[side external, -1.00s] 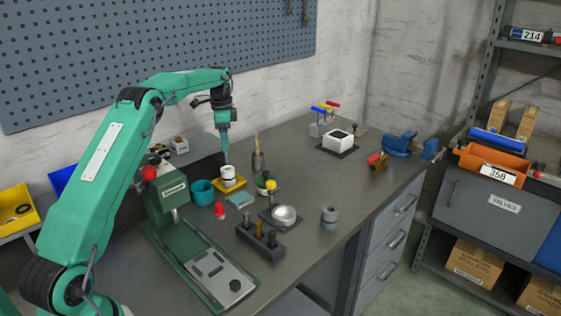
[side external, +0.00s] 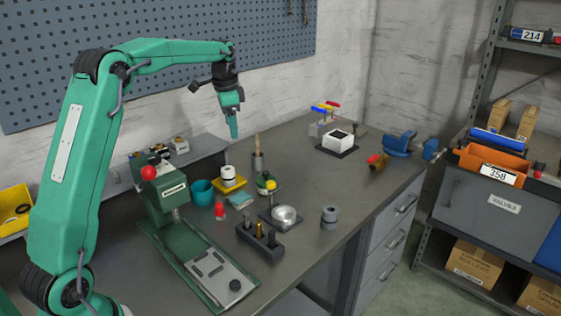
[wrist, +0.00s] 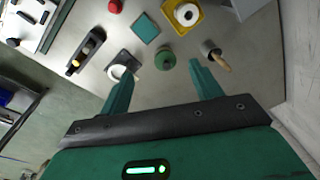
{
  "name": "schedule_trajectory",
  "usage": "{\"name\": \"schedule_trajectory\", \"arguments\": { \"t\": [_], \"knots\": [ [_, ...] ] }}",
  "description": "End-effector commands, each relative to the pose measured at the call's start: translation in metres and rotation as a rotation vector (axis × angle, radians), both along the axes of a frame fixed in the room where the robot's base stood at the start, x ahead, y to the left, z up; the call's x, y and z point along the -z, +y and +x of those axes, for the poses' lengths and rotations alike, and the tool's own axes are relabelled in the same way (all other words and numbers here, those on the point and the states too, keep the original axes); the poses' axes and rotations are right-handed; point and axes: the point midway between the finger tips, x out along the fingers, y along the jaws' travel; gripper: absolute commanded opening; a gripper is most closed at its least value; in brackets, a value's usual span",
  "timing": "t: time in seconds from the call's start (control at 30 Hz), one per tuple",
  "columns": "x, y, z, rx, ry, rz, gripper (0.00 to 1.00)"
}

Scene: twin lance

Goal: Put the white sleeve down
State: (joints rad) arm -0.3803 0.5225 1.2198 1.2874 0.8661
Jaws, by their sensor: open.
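The white sleeve (side external: 228,172) stands upright in the yellow tray (side external: 240,184) on the bench. In the wrist view the sleeve (wrist: 187,14) shows from above as a white ring with a dark centre, inside the yellow tray (wrist: 178,27). My gripper (side external: 234,136) is above the bench, higher than the sleeve and apart from it. In the wrist view my gripper's (wrist: 163,66) fingers are spread with nothing held between them. The sleeve lies beyond the fingertips there.
A teal cup (side external: 202,192) stands left of the tray, and a grey holder with a wooden handle (side external: 257,160) stands behind right. The bench's right front is mostly clear.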

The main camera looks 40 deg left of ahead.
Motion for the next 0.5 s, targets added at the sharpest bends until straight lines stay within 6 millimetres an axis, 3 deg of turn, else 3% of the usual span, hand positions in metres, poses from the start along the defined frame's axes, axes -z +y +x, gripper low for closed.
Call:
{"name": "schedule_trajectory", "arguments": {
  "t": [0.2,0.5],
  "knots": [
    [-0.034,-0.044,-0.032,-0.064,-0.06,0.004,0.64],
    [-0.061,-0.097,-0.085,-0.157,-0.141,-0.008,0.64]
  ]
}}
